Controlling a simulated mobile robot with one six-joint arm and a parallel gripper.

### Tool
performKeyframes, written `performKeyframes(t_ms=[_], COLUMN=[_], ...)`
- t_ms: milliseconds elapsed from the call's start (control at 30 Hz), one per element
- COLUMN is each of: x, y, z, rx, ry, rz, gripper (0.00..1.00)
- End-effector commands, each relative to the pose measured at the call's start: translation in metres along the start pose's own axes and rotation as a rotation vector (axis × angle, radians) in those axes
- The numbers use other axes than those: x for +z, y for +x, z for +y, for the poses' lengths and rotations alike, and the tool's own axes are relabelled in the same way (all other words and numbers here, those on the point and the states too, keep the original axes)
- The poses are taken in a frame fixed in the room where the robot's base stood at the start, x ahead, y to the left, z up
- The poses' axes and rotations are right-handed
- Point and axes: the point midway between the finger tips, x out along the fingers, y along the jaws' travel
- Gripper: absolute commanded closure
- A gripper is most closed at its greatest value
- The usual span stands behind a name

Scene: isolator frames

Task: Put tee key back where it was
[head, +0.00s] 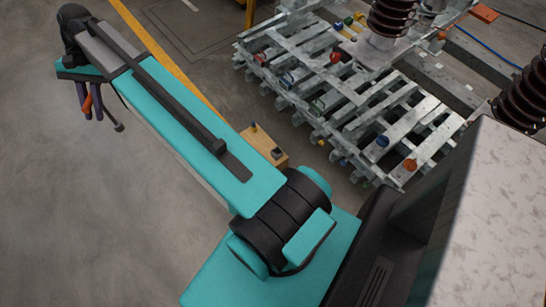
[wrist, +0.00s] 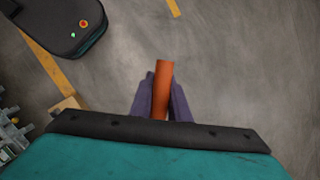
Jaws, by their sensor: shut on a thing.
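My gripper (wrist: 163,95) has purple fingers and is shut on an orange bar, which I take to be the tee key (wrist: 163,75). The bar stands out past the fingertips in the wrist view. The key's full shape is hidden by the fingers. It touches nothing else that I can see.
A wooden box (head: 270,141) with small items on top stands beyond my arm, partly hidden by it. Galvanised isolator frames (head: 345,110) with coloured parts and brown insulators (head: 391,15) fill the upper right. A yellow line (head: 160,52) crosses the floor. The left floor is clear.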

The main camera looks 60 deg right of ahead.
Motion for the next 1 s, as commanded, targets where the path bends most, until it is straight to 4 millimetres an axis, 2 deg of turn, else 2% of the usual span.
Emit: performKeyframes(t_ms=[167, 367, 567, 1000], x=[-0.004, -0.025, -0.066, -0.166], y=[0.001, 0.012, 0.031, 0.079], z=[0.002, 0.014, 0.038, 0.111], rx=[-0.002, -0.012, -0.031, -0.082], ry=[0.005, 0.028, 0.074, 0.198], rz=[0.001, 0.006, 0.015, 0.042], gripper=[1.0, 1.0, 1.0, 1.0])
